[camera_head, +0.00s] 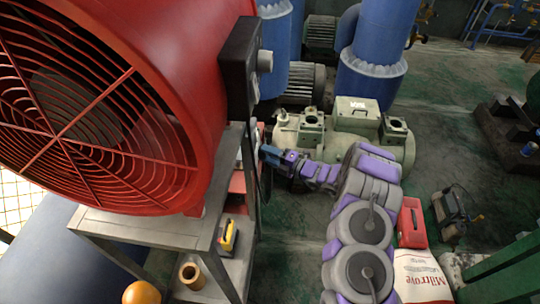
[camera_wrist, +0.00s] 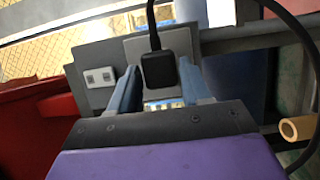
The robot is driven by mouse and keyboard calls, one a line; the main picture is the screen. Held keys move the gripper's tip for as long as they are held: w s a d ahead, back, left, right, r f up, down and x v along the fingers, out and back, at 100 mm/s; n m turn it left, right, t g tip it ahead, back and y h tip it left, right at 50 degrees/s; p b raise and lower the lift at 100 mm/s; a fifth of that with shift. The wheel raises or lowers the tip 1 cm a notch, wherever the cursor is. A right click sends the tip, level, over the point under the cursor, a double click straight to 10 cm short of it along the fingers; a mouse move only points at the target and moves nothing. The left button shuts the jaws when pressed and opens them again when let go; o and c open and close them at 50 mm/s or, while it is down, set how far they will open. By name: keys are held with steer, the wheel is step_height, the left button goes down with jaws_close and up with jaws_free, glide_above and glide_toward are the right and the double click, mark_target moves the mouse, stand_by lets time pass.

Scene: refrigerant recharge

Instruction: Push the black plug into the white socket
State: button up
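The black plug (camera_wrist: 159,70) is in the middle of the wrist view, with its cord rising from its top. The blue fingers of my gripper (camera_wrist: 157,82) stand close on either side of it. I cannot tell whether they press on it or leave narrow gaps. The white socket (camera_wrist: 99,77) is on a grey plate to the left of the plug, apart from it. A second grey plate (camera_wrist: 190,45) is behind the plug. In the head view my gripper (camera_head: 268,154) is at the right side of the metal stand; plug and socket cannot be made out there.
A large red fan (camera_head: 190,60) stands on the metal stand (camera_head: 150,225). On the lower shelf are a yellow-and-black tool (camera_head: 228,236) and a brass tube (camera_head: 192,274). A greenish pump unit (camera_head: 340,140) is behind my arm. A black cable (camera_wrist: 300,35) loops down the right of the wrist view.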

steer(key=o, duration=0.4)
steer(key=shift+c, duration=0.2)
steer(key=shift+d, duration=0.1)
steer(key=p+v, duration=0.3)
steer(key=v, duration=1.4)
steer(key=shift+r, duration=0.1)
